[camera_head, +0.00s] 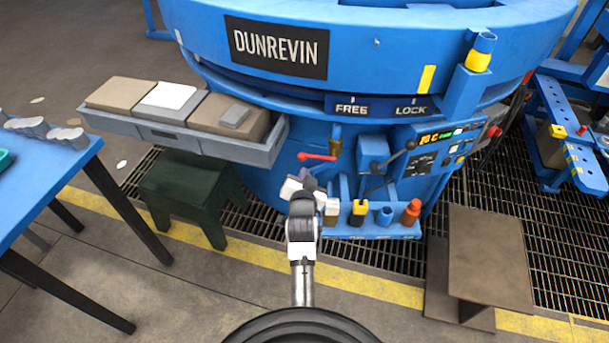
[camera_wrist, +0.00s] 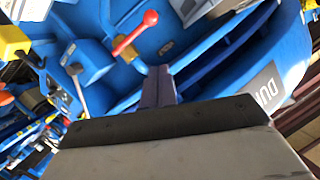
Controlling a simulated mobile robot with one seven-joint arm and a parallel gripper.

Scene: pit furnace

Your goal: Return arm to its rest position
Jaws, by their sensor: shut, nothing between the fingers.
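My arm reaches up from the bottom middle of the head view toward the blue furnace (camera_head: 260,180) marked DUNREVIN. My gripper (camera_head: 307,178) is at its far end, in front of the furnace's lower wall, just below a red-handled lever (camera_head: 318,157). In the wrist view my gripper's fingers (camera_wrist: 158,80) are together with nothing between them. The red lever (camera_wrist: 135,34) shows there just beyond and to the left of the fingertips. I cannot tell whether the gripper touches anything.
A blue rack (camera_head: 345,231) with several small items stands close right of my gripper. A tray of bricks (camera_head: 200,143) juts out at left above a green stool (camera_head: 190,195). A blue table (camera_head: 40,180) is at far left, a brown stand (camera_head: 488,250) at right. Floor is clear at front left.

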